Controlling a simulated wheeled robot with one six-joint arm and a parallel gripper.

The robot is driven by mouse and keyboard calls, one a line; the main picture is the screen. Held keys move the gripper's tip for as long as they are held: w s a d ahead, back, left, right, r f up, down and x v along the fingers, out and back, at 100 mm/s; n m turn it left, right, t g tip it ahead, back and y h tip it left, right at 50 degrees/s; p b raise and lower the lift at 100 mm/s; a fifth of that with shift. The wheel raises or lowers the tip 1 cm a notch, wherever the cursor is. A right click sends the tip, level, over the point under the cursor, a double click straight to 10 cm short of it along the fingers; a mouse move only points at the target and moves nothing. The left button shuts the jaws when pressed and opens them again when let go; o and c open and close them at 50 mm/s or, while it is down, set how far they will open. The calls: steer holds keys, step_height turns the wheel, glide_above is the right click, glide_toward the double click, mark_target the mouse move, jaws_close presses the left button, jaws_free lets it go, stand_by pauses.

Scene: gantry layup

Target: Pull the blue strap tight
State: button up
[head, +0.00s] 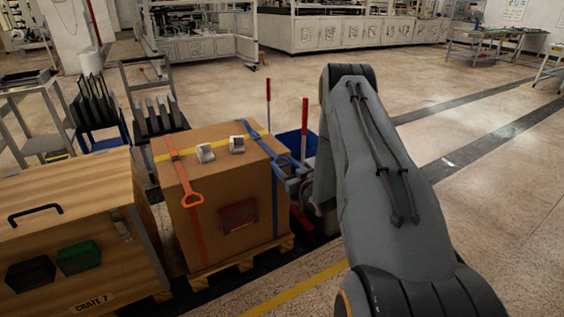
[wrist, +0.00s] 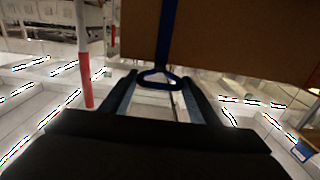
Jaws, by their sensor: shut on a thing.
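The blue strap (head: 263,138) runs over the top right of a large cardboard box (head: 222,205) and down its front near the right edge. Its pull loop is at my gripper (head: 298,184), beside the box's right upper edge. The exact finger contact is hard to see.
An orange strap (head: 188,190) with a ring crosses the box's left side. Two red-and-white posts (head: 304,130) and a blue bin (head: 292,143) stand behind the box. A wooden crate (head: 75,220) is at left. Open floor (head: 480,190) lies to the right.

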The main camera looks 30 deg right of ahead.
steer(key=s+p, duration=0.1)
steer(key=s, duration=0.4)
steer(key=shift+s+d+p, duration=0.1)
steer(key=shift+s+p, duration=0.25)
steer(key=shift+p, duration=0.05)
steer(key=o, duration=1.3)
steer(key=shift+c, duration=0.2)
steer(key=shift+s, duration=0.1)
steer(key=s, duration=0.7)
steer(key=shift+s+d, duration=0.2)
steer(key=shift+s, duration=0.15)
